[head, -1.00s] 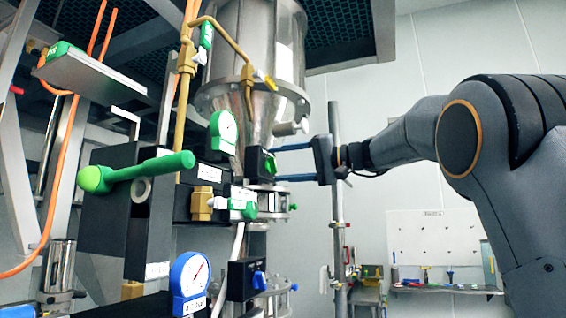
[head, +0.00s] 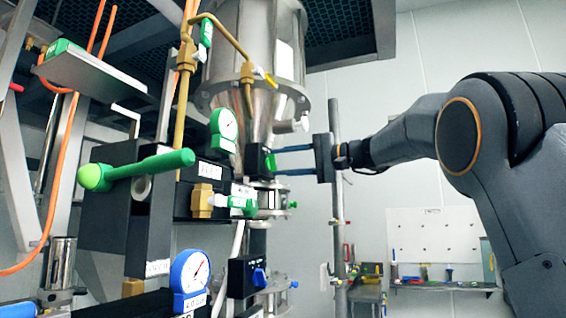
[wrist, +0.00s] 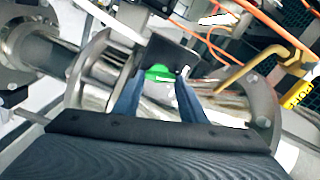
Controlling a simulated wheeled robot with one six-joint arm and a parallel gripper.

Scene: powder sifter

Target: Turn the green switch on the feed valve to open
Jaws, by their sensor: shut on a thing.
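The green switch (head: 270,163) sits on the front of a small black valve box (head: 255,161) below the steel hopper cone. My gripper (head: 277,162) reaches it from the right with two long blue fingers, one above and one below. In the wrist view the switch (wrist: 158,73) shows as a green patch between the fingertips (wrist: 159,82), against the black box (wrist: 172,52). My gripper is shut on the switch. The fingertips hide its sides, and its exact angle is hard to tell.
A large green lever (head: 135,170) and a green-rimmed gauge (head: 224,130) are to the left. A small green-handled valve (head: 240,204) sits just below. A blue switch (head: 259,277) and blue gauge (head: 189,277) are lower. A vertical post (head: 338,225) stands behind my wrist.

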